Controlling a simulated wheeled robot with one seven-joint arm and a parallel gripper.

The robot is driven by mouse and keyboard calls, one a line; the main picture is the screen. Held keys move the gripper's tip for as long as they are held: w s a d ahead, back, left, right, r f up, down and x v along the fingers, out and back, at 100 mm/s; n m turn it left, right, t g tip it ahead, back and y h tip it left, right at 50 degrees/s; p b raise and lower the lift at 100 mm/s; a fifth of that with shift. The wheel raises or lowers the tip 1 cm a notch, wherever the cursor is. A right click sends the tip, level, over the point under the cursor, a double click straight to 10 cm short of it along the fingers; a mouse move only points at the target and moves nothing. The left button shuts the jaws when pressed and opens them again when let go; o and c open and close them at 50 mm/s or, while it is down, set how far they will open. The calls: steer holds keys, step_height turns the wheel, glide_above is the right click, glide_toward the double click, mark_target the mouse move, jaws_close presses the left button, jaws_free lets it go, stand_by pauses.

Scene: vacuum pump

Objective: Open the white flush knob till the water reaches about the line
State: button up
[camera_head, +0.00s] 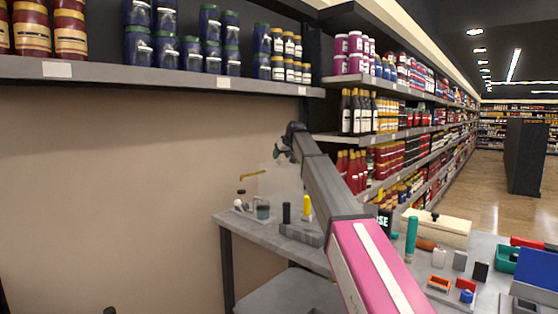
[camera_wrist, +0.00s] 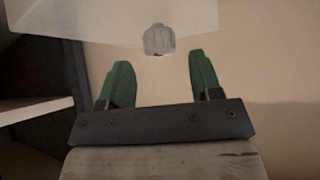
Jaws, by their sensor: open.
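In the wrist view, my gripper (camera_wrist: 158,60) has two green fingers spread apart with nothing between them. A pale grey-white ridged knob (camera_wrist: 159,39) shows beyond the fingertips, near the middle, apart from them. A pale translucent body (camera_wrist: 110,20) spans the top of that view, by the knob. In the head view, a pale translucent block (camera_head: 284,181) stands at the back of the grey table, below the bend of my arm. No water level or line can be read in either view.
A small dark-liquid jar (camera_head: 263,211), a white round part (camera_head: 238,203) and a brass-coloured pipe (camera_head: 252,174) stand at the grey table's (camera_head: 228,218) left end. A yellow-handled tool (camera_head: 306,207) stands nearby. Loaded shelves (camera_head: 190,76) overhang the back; the table's right side is cluttered.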

mark_target(279, 161)
steer(key=shift+x, duration=1.8)
steer(key=c, duration=0.9)
steer(key=shift+a, duration=0.1)
steer(key=shift+c, duration=0.2)
